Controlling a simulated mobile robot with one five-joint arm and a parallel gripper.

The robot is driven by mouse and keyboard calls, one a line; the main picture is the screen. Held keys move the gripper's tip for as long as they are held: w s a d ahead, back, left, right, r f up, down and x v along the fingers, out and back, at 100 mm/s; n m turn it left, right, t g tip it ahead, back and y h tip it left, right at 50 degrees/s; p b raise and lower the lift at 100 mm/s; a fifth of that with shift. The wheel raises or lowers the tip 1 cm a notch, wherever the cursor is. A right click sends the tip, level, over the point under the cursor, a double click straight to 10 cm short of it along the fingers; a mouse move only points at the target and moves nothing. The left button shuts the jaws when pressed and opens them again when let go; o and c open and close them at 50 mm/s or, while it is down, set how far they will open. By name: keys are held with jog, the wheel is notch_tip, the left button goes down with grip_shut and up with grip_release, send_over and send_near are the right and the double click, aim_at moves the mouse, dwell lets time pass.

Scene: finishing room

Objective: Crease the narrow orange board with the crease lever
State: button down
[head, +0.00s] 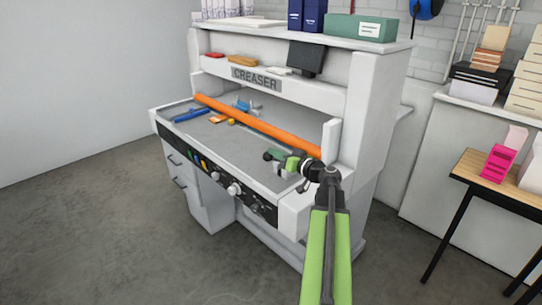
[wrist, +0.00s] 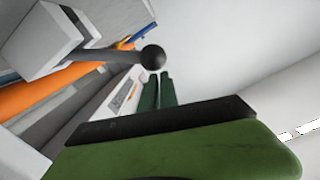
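The creaser (head: 257,80) is a white machine with a grey bed. A long orange bar (head: 258,125) crosses its bed, and it also shows at the left of the wrist view (wrist: 40,93). A lever with a round dark knob (wrist: 153,57) on a grey rod shows in the wrist view. My gripper (wrist: 157,80) has its two dark green fingers close together, tips just short of the knob, holding nothing visible. In the head view my gripper (head: 273,154) is over the bed's right end.
Blue tools (head: 191,115) lie on the bed's left part. Small items and a dark block (head: 306,58) sit on the upper ledge, with boxes (head: 361,28) on top. A wooden table (head: 510,178) with pink boxes stands at right. The floor at left is clear.

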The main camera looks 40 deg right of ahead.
jog(key=shift+w+a+f, duration=0.1)
jog(key=shift+a, duration=0.15)
notch_tip(320, 180, up, 5)
jog(key=p, duration=0.5)
jog(key=s+d, duration=0.2)
jog(key=s, duration=0.9)
jog(key=shift+f+b, duration=0.2)
jog(key=shift+b, duration=0.1)
